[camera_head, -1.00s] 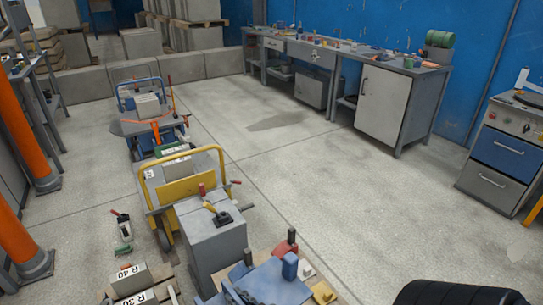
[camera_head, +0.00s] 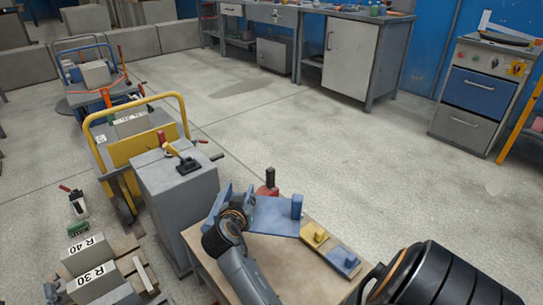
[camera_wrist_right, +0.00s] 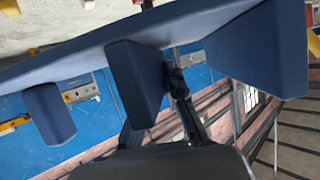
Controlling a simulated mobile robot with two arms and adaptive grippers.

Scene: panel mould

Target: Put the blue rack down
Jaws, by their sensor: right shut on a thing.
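The blue rack (camera_head: 275,214) is a flat blue plate with upright blocks. It lies over the near wooden-topped table (camera_head: 285,262) in the head view; I cannot tell whether it touches the top. My right gripper (camera_head: 238,208) is shut on the rack at its left end, its arm coming up from below. In the right wrist view, the rack's plate and blue blocks (camera_wrist_right: 137,82) fill the upper part, and a dark finger (camera_wrist_right: 176,82) shows between two blocks. The wrist picture is strongly tilted. My left gripper is out of view.
A yellow block (camera_head: 314,236) and a blue-grey block (camera_head: 345,260) sit right of the rack. A red item with a dark handle (camera_head: 269,184) stands behind it. A grey pedestal (camera_head: 178,200) and yellow-framed cart (camera_head: 140,130) are left. The floor behind is clear.

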